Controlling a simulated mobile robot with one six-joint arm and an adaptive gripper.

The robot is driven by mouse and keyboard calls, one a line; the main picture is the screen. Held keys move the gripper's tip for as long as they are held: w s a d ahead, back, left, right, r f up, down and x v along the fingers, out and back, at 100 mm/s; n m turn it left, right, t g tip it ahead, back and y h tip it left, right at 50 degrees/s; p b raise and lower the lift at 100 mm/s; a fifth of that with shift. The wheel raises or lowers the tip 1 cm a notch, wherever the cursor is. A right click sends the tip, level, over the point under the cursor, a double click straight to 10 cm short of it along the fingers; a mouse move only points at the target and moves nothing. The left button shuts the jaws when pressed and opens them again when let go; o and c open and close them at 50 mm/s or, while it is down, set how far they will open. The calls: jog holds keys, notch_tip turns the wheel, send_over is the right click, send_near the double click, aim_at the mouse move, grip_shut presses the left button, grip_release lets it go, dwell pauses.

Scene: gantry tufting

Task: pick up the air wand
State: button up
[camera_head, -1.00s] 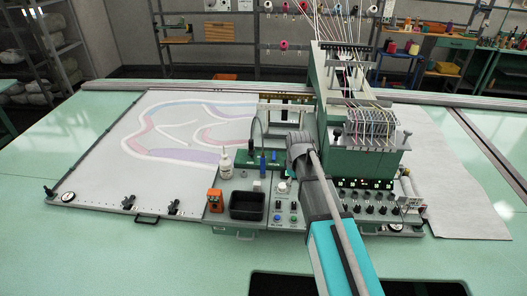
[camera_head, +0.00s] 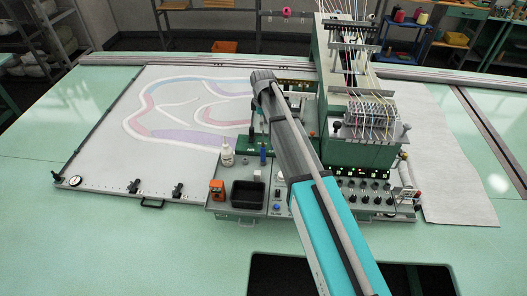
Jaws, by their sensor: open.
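On the machine's front panel is a small green rack (camera_head: 234,160). A slim blue upright piece (camera_head: 263,157) stands at it; it may be the air wand, but it is too small to be sure. My arm reaches up from the bottom across the panel, its dark grey end joint above and just right of the rack. The arm covers the rack's right part and whatever stands there. My gripper's fingers do not show; they are hidden by the arm.
The white patterned cloth (camera_head: 110,155) lies flat at left.

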aim_at(263, 147)
jog(key=shift+f, duration=0.15)
notch_tip(263, 147, down, 8)
jog(key=b, duration=0.8)
jog(key=shift+f+b, duration=0.2)
jog(key=shift+b, duration=0.15)
dwell(0.3)
jog(key=shift+s+f+b, duration=0.2)
jog(key=shift+f+b, duration=2.4)
grip_shut()
